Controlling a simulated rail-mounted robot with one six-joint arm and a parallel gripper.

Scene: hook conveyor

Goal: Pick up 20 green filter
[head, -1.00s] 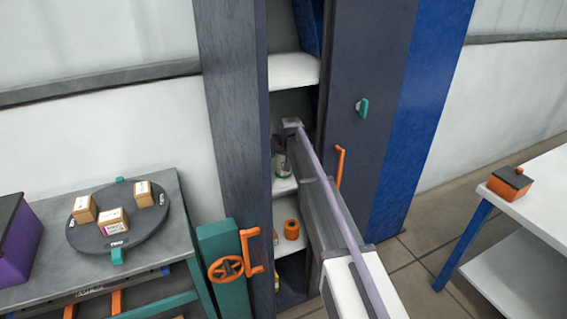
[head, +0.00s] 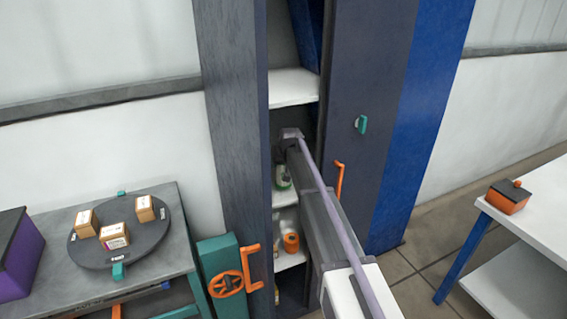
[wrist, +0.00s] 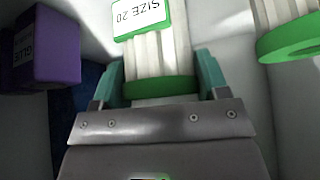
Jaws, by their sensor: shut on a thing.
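The green filter (wrist: 155,58), a white pleated body with green ends and a label reading "SIZE 20", is between the two teal fingers of my gripper (wrist: 160,80) in the wrist view. My gripper is shut on it. In the head view, my arm reaches into the open cabinet, and a small green and white filter (head: 282,178) shows beside the arm at shelf height. The gripper's fingers are hidden there.
Another green-ended filter (wrist: 288,28) stands at the right in the wrist view, and a purple box (wrist: 45,48) marked "GLUE" at the left. The cabinet's shelf (head: 293,88) is above my arm; an orange cylinder (head: 291,243) sits lower. The cabinet sides are close around the arm.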

